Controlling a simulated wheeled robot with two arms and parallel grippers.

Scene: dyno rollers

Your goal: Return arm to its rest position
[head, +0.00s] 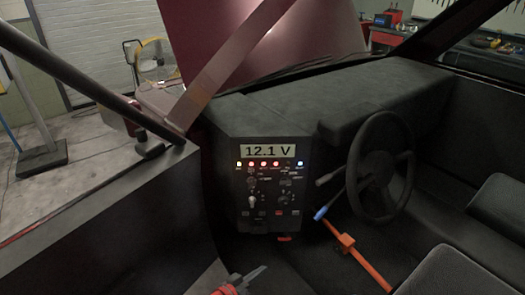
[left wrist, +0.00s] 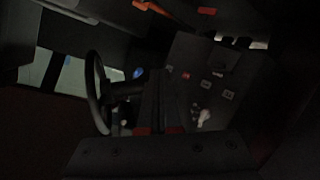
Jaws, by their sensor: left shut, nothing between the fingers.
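My left gripper (head: 248,278) shows only in part at the bottom edge of the head view, as red and grey pieces below the console. In the left wrist view its two dark fingers (left wrist: 159,75) lie together, with nothing seen between them. The dark control console (head: 268,190) has a lit display reading 12.1 V (head: 268,150), a row of small lights, and switches and knobs. The gripper appears apart from it, though the dark picture makes the distance hard to tell. My right gripper is in neither view.
A steering wheel (head: 380,165) stands right of the console. A blue-tipped lever (head: 321,213) and an orange bar (head: 345,243) are between them. Dark seats (head: 455,272) fill the lower right. A sloping pillar (head: 75,75) and door edge are at the left.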

